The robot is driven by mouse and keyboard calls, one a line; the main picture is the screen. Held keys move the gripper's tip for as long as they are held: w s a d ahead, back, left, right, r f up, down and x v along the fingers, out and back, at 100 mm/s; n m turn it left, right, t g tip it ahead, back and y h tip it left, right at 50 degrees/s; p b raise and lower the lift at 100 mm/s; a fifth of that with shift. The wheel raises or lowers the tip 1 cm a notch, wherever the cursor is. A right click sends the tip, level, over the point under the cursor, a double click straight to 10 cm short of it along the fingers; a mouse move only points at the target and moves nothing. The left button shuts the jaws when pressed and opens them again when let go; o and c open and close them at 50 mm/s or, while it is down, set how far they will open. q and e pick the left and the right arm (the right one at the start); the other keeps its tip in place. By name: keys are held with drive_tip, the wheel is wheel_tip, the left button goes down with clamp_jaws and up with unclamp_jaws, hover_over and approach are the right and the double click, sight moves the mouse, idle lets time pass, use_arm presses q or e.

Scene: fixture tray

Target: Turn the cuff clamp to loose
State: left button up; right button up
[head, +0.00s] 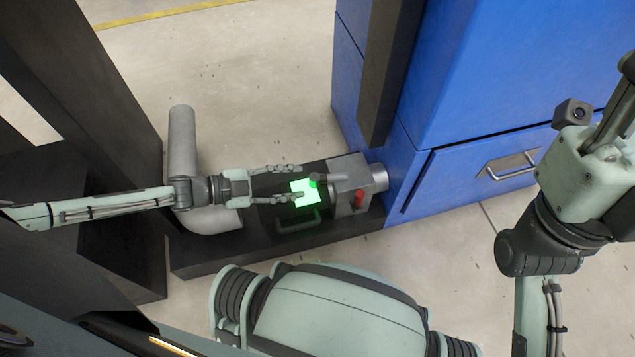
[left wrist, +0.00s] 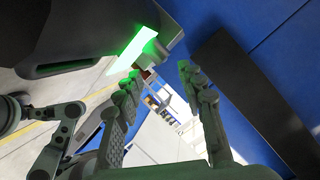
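On a low dark tray (head: 205,262) in the head view sits a grey block (head: 352,176) with a red handle (head: 359,200) on its near side. A bright green lit square (head: 303,193) lies left of the block, with a small dark grey knob or lever (head: 314,179) beside it; I cannot tell which part is the cuff clamp. My left gripper (head: 297,183) is open, its fingers either side of the green square's left part; contact is unclear. In the left wrist view the open fingers (left wrist: 160,90) show nothing held, with the green panel (left wrist: 135,52) beyond the left finger.
A grey bent pipe (head: 182,145) stands at the tray's left end. A blue cabinet (head: 470,90) with a metal-handled drawer (head: 510,165) rises on the right. A dark post (head: 390,70) stands against it. Pale floor is clear behind.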

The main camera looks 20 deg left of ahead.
sight(314, 180)
use_arm(q)
drive_tip(key=b+x, duration=0.1)
drive_tip(key=x, duration=0.6)
clamp_jaws()
